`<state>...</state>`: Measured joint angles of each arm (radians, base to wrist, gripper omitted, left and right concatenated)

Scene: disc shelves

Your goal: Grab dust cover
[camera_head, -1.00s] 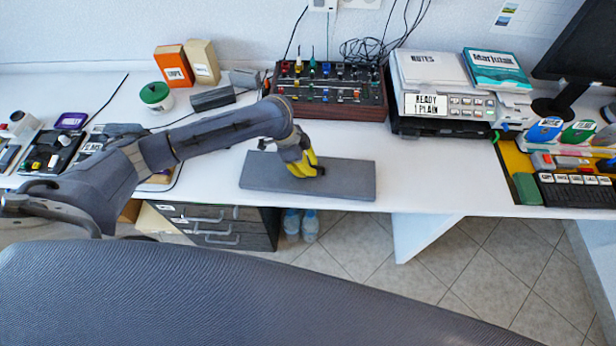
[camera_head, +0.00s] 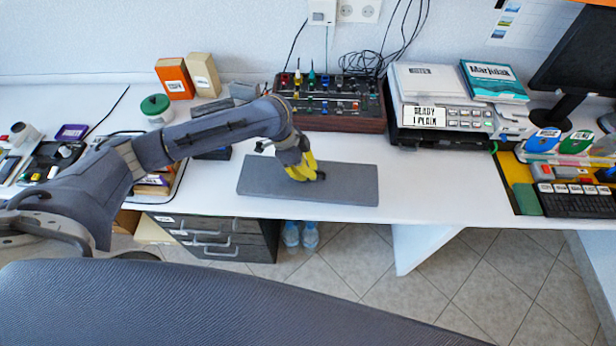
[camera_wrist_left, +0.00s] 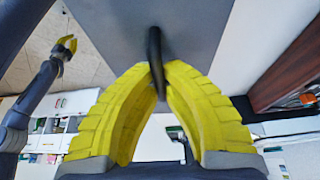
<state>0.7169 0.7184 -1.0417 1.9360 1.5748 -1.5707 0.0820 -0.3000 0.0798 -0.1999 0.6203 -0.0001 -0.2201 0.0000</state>
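The dust cover is a flat grey slab (camera_head: 345,185) with a dark handle on top, above the middle of the white desk. My left gripper (camera_head: 305,172) has its yellow fingers down at the handle. In the left wrist view the fingers meet around the black handle (camera_wrist_left: 155,45), with the grey cover (camera_wrist_left: 195,20) beyond it. Whether the cover is clear of the desk is hard to tell. My right gripper is outside the head view. In the left wrist view it shows small at the upper left (camera_wrist_left: 68,45), yellow fingers apart and empty.
A wooden-sided control panel (camera_head: 330,105) with coloured knobs stands behind the cover. A printer (camera_head: 440,105) stands to its right. A green-lidded jar (camera_head: 156,108) and upright boxes (camera_head: 174,78) are at the back left. The desk right of the cover (camera_head: 430,190) is clear.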

